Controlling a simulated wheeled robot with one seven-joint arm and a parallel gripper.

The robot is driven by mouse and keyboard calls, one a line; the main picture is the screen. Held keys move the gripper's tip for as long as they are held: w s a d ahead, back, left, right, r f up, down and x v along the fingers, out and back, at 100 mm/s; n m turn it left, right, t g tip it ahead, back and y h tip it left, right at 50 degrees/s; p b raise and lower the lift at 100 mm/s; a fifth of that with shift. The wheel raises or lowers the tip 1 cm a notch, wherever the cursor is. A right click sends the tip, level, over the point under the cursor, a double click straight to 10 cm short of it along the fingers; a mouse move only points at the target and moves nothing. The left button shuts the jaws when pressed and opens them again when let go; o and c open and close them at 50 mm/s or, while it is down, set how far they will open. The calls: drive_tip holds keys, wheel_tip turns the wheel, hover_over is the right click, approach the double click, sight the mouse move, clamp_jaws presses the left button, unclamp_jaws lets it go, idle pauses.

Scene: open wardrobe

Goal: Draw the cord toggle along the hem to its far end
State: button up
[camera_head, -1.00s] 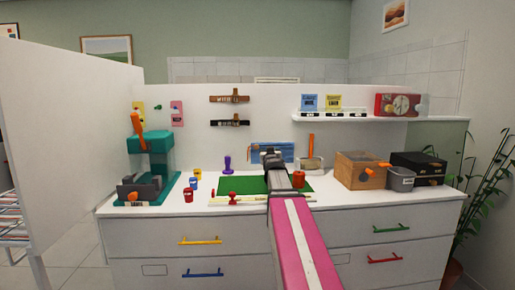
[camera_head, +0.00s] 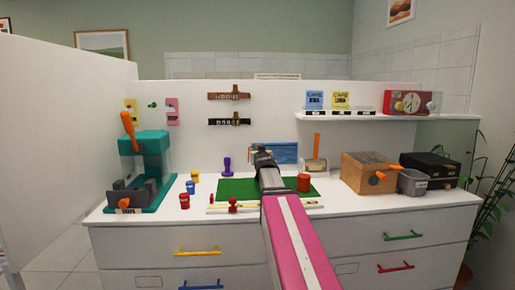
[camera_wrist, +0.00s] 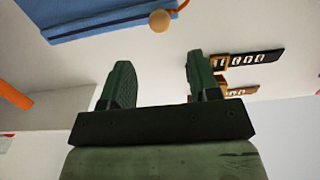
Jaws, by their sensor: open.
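A blue cloth (camera_head: 285,153) hangs on the back panel, partly behind my arm. Its lower part shows at the upper left of the wrist view (camera_wrist: 95,20). A round tan wooden bead (camera_wrist: 160,21), which looks like the cord toggle, sits beside the cloth's edge on an orange cord (camera_wrist: 182,7). My gripper (camera_wrist: 158,75) is open, with its two dark green fingers spread and nothing between them. The bead lies beyond the fingertips, apart from them. In the head view, my gripper (camera_head: 262,156) is in front of the cloth's left part; the bead is not discernible there.
A teal machine (camera_head: 150,160) stands left. A wooden box (camera_head: 365,172) and grey bin (camera_head: 412,182) stand right. A shelf (camera_head: 345,115) juts out above.

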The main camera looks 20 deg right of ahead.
drive_tip(key=w, duration=0.3)
drive_tip(key=w+d, duration=0.1)
drive_tip(key=w, duration=0.3)
drive_tip(key=w+d, duration=0.1)
drive_tip(key=w, duration=0.2)
drive_tip(key=shift+w, duration=0.2)
clamp_jaws()
drive_tip(key=shift+d, duration=0.1)
